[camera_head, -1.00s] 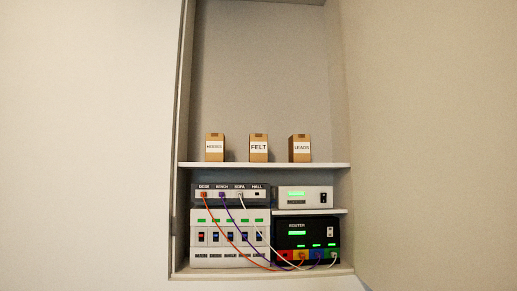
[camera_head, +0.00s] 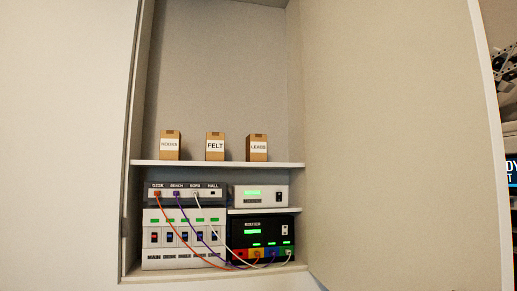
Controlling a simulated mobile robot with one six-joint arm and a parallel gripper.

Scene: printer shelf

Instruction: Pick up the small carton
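Three small brown cartons with white labels stand upright in a row on the upper shelf. The left carton (camera_head: 169,146) reads something like "HOOKS", the middle carton (camera_head: 215,147) reads "FELT", and the right carton (camera_head: 257,148) reads "LEADS". They look alike in size and stand apart from each other. My gripper is not in view.
The upper shelf board (camera_head: 220,163) carries the cartons, with free room above. Below sit a patch panel (camera_head: 184,193), a switch panel (camera_head: 184,255), a white box (camera_head: 260,196) and a black router (camera_head: 266,237) with hanging cables. An open door panel (camera_head: 390,130) stands right.

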